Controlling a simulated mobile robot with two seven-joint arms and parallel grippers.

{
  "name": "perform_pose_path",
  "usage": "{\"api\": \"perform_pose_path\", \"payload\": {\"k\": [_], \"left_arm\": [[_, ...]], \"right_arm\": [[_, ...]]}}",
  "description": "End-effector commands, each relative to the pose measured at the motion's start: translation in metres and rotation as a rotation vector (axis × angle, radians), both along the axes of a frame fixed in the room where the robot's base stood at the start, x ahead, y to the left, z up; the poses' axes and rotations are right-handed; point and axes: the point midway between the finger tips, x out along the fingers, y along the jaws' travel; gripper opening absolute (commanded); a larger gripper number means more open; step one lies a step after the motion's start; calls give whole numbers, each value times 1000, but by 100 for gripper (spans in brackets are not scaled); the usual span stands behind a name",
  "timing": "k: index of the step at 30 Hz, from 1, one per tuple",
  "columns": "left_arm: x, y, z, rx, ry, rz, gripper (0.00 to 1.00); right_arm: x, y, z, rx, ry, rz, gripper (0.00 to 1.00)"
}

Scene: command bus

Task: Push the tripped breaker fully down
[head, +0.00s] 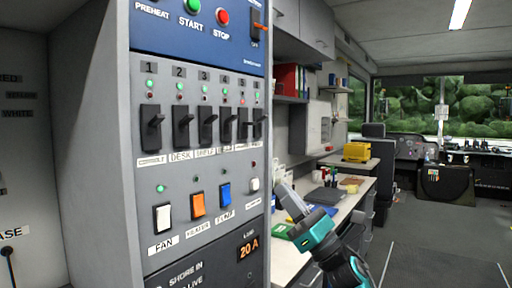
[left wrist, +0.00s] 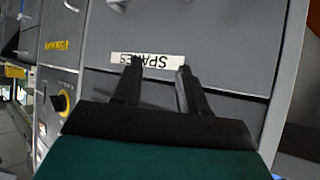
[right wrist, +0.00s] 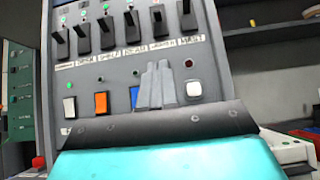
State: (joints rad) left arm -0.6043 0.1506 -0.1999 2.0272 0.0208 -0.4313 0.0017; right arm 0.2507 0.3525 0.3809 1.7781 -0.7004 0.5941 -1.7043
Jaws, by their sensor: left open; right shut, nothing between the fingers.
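The grey panel (head: 170,200) on the left carries a row of black breakers with numbers above and labels below. Breaker 1 (head: 150,130) is nearest. The lamp above breaker 5 (head: 243,123) looks red, while most others look green; its exact lever position is too small to tell. In the right wrist view the breaker row (right wrist: 132,30) runs across the top, ending at one labelled MAST (right wrist: 187,18). My right gripper (head: 283,188) is shut and empty, right of the panel's edge and below the breakers; its fingertips (right wrist: 157,66) show too. My left gripper (left wrist: 160,66) is open and empty.
Below the breakers are white (head: 163,218), orange (head: 198,204) and blue (head: 225,195) rocker switches. A desk (head: 290,262) stands right of the panel. The left gripper faces a grey drawer (left wrist: 220,45) labelled SPARES. The aisle floor (head: 430,255) is clear.

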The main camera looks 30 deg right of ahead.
Motion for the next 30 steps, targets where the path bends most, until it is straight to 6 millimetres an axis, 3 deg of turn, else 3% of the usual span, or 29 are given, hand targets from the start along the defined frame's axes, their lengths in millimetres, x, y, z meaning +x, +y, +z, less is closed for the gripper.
{"api": "perform_pose_path", "payload": {"k": [14,28,30], "left_arm": [[1,-1,4,-2,-5,-1,43],[-2,11,15,21,-7,18,43],[-4,11,17,21,-2,20,43]], "right_arm": [[4,1,8,-9,-7,-6,0],[63,26,75,-8,-7,-6,0],[65,27,88,-11,-8,-7,0]]}}
